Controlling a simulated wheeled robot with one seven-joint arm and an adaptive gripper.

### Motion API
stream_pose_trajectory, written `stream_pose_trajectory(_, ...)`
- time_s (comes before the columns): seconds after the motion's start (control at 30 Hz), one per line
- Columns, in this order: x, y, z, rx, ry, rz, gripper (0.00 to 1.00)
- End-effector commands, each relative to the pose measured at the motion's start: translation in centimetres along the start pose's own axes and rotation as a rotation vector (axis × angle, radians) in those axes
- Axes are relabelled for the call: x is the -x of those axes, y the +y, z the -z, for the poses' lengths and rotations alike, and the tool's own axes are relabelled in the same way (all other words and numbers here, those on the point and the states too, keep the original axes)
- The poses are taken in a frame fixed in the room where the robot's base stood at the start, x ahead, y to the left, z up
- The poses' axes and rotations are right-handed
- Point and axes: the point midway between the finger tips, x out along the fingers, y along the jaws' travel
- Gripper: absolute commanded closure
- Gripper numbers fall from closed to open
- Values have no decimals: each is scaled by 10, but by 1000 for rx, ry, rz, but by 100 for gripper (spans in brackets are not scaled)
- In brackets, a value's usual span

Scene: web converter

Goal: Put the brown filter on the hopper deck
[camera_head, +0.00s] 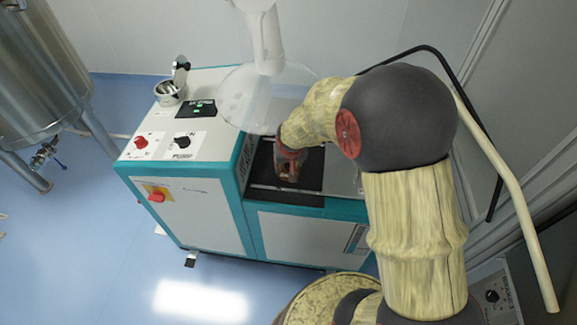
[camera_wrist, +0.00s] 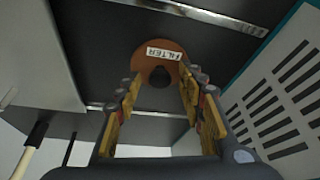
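The brown filter (camera_wrist: 150,46) is a round brown disc with a white "FILTER" label and a dark round centre. In the wrist view it lies against a dark surface, just beyond my fingertips. My gripper (camera_wrist: 161,84) has its two yellow fingers apart, one on each side of the dark centre, overlapping the disc's lower sides. I cannot tell whether they touch it. In the head view my gripper (camera_head: 288,172) points down into the dark recessed top (camera_head: 309,180) of the white and teal machine. The filter cannot be made out clearly there.
The machine's left white top (camera_head: 209,95) carries a red knob, a black knob and a small metal cup (camera_head: 168,93). A clear funnel-shaped hopper (camera_head: 243,100) hangs beside my arm. A slotted white panel (camera_wrist: 285,95) stands close right in the wrist view. A steel tank (camera_head: 40,75) stands left.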

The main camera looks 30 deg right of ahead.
Motion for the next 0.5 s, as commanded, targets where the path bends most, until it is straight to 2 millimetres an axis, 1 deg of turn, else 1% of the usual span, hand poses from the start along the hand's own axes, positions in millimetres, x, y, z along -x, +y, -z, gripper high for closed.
stream_pose_trajectory(0.1,4,0,2,0,0,0,61)
stream_pose_trajectory(0.17,12,0,2,0,1,0,61)
stream_pose_trajectory(0.27,30,0,4,0,2,0,61)
stream_pose_trajectory(0.3,39,0,4,0,3,1,61)
stream_pose_trajectory(0.4,44,0,-18,3,-1,0,61)
stream_pose_trajectory(0.5,50,0,-35,3,2,1,61)
